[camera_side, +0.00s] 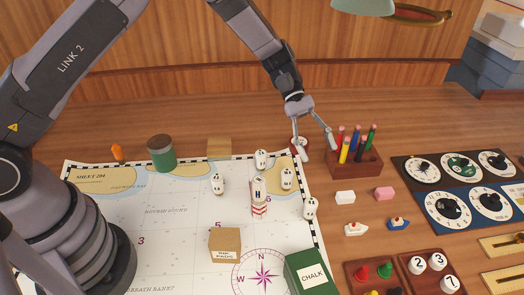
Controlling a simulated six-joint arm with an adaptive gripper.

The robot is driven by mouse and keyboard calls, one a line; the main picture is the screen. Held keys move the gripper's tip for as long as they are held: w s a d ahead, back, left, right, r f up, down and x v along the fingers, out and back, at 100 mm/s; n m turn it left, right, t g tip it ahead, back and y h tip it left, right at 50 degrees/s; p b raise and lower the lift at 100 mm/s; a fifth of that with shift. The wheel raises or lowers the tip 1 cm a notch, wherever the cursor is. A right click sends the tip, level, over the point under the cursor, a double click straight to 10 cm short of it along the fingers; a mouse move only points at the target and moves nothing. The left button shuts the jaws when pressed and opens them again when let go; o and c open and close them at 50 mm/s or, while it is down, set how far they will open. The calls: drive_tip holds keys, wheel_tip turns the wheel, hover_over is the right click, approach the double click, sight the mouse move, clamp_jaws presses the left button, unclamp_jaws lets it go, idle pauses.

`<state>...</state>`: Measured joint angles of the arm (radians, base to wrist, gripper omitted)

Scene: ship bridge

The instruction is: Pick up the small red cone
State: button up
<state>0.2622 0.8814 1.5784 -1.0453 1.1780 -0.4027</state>
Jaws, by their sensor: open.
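A small red cone (362,272) stands in a wooden tray (352,287) at the bottom of the view, beside a green cone (385,270). My gripper (316,146) is open over the back of the table, with its fingers spread just left of the wooden pencil block. It is well behind the tray and apart from the red cone. A small white and red object (302,144) shows by the left fingertip, partly hidden; I cannot tell whether they touch.
The pencil block (358,165) stands close right of my gripper. Several white ship models and a striped lighthouse (259,197) stand on the chart (170,225).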

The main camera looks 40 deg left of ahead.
drive_tip(key=d+f+n, duration=0.1)
drive_tip(key=d+f, duration=0.1)
drive_tip(key=f, duration=0.2)
drive_tip(key=d+f+n+h, duration=0.1)
drive_tip(key=d+f, duration=0.1)
drive_tip(key=f, duration=0.3)
drive_tip(key=d+f+n+g+h, duration=0.1)
drive_tip(key=d+f+n, duration=0.1)
drive_tip(key=f, duration=0.3)
drive_tip(key=shift+s+f, duration=0.1)
drive_tip(key=shift+f, duration=0.05)
approach(366, 268)
drive_tip(key=x, duration=0.3)
drive_tip(key=shift+s+f, duration=0.1)
drive_tip(key=shift+f, duration=0.3)
drive_tip(key=shift+x, duration=3.4)
drive_tip(key=shift+r, duration=0.15)
clamp_jaws()
